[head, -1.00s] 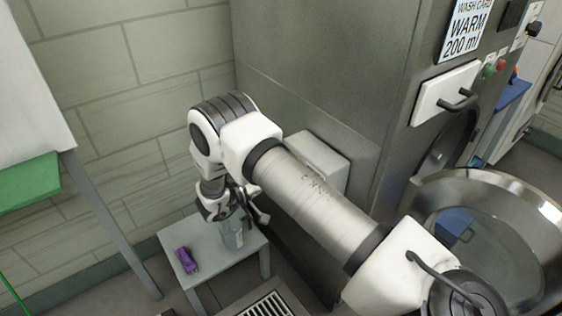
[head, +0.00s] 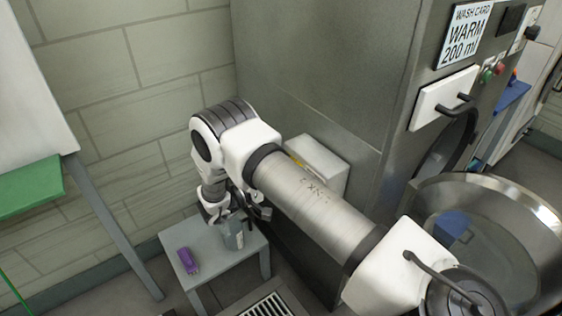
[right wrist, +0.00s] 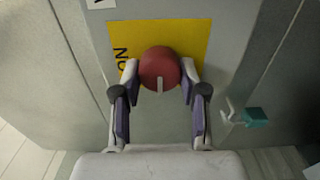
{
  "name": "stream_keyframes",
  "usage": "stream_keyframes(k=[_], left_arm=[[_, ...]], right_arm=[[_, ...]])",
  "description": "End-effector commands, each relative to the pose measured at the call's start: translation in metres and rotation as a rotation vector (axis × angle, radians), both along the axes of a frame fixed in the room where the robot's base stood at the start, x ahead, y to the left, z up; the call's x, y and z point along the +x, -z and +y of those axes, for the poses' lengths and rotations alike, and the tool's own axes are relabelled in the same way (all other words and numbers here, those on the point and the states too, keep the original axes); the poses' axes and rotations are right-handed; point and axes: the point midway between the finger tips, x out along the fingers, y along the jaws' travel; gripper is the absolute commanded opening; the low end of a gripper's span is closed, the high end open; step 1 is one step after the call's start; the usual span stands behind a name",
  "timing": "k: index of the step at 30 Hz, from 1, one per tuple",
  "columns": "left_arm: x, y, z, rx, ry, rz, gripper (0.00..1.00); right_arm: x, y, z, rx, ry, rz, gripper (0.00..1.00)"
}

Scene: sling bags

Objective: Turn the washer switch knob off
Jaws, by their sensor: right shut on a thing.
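The washer (head: 310,60) is a tall grey metal cabinet. On its side is a pale switch box (head: 322,172) with a strip of yellow at its top left edge; its front is hidden in the head view. In the right wrist view, a round red knob (right wrist: 159,66) sits on a yellow plate (right wrist: 195,38). Its white mark points down the picture, and sideways letters, seemingly "ON", show to its left. My right gripper (right wrist: 160,75) is shut on the knob, one finger at each side. In the head view the right gripper (head: 250,208) is partly hidden. My left gripper is not in view.
A small grey stool (head: 215,262) below the gripper holds a purple object (head: 187,260) and a greyish bottle (head: 233,232). The washer's round door (head: 490,230) stands open at right. A floor grate (head: 268,305) lies in front of the stool. A teal piece (right wrist: 256,117) shows in the wrist view.

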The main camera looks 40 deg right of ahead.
Motion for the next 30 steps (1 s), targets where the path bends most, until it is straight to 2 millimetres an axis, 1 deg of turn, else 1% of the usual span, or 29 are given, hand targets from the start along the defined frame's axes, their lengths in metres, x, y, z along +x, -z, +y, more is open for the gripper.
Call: stream_keyframes(k=[9,10,11,12,20,23,26,29,30], left_arm=[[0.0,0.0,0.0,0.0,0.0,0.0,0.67],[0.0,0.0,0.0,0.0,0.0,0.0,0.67],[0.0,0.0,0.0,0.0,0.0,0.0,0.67],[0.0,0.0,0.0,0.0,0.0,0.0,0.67],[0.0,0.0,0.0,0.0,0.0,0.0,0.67],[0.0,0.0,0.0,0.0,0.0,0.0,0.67],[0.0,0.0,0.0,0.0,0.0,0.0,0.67],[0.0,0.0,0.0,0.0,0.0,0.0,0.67],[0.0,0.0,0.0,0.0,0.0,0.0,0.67]], right_arm=[[0.0,0.0,0.0,-0.001,0.0,0.003,0.08],[0.0,0.0,0.0,-0.001,0.0,0.003,0.49],[0.0,0.0,0.0,0.0,0.0,0.003,0.6],[0.0,0.0,0.0,0.0,0.0,0.002,0.68],[0.0,0.0,0.0,0.0,0.0,0.002,0.68],[0.001,0.0,0.005,-0.001,-0.001,0.001,0.68],[0.003,0.0,0.019,-0.002,-0.004,0.001,0.68],[0.006,0.0,0.043,-0.001,-0.005,0.001,0.68],[0.007,0.0,0.053,-0.001,-0.005,0.0,0.68]])
